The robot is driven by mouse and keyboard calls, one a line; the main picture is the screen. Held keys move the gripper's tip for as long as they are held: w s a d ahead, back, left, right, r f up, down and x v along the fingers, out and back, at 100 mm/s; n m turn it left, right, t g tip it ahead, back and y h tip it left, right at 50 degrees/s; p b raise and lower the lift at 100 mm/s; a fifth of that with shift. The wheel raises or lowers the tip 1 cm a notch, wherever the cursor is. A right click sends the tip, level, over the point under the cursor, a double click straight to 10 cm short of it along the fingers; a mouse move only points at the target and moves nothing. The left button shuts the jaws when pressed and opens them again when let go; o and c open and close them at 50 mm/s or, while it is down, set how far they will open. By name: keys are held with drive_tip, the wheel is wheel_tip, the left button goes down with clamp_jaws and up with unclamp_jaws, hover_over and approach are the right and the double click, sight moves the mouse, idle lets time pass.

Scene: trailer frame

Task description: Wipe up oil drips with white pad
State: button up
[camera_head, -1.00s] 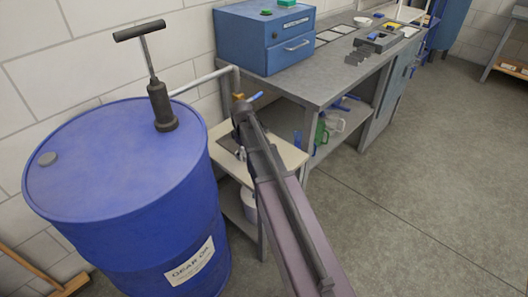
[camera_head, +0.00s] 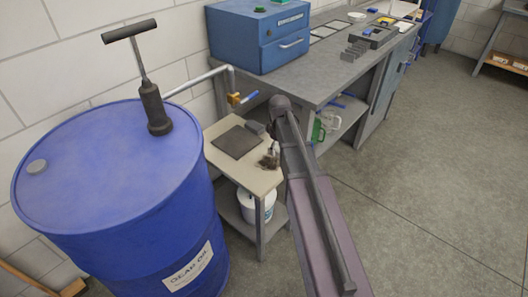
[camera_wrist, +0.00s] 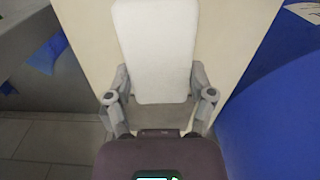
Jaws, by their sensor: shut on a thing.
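In the wrist view, my gripper (camera_wrist: 158,88) is shut on the white pad (camera_wrist: 154,45), a flat rounded rectangle between its two fingers. The pad is over the cream top of a small stand (camera_wrist: 92,45); whether it touches that surface cannot be told. In the head view, my gripper (camera_head: 270,158) is low at the right side of the cream stand top (camera_head: 258,180), partly behind my arm, and the pad hardly shows. No oil drips can be made out; the pad and gripper hide part of the top.
A blue drum (camera_head: 105,165) with a hand pump (camera_head: 156,108) stands close on the left. A grey workbench (camera_head: 335,75) is behind. A white bucket (camera_head: 250,207) is underneath.

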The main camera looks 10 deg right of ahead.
drive_tip(key=shift+d, duration=0.1)
idle(0.3)
hover_over(261, 171)
idle(0.4)
drive_tip(key=shift+f, duration=0.15)
drive_tip(key=shift+f+b, duration=2.85)
drive_tip(key=shift+b, duration=0.15)
drive_tip(key=shift+f+b, duration=1.05)
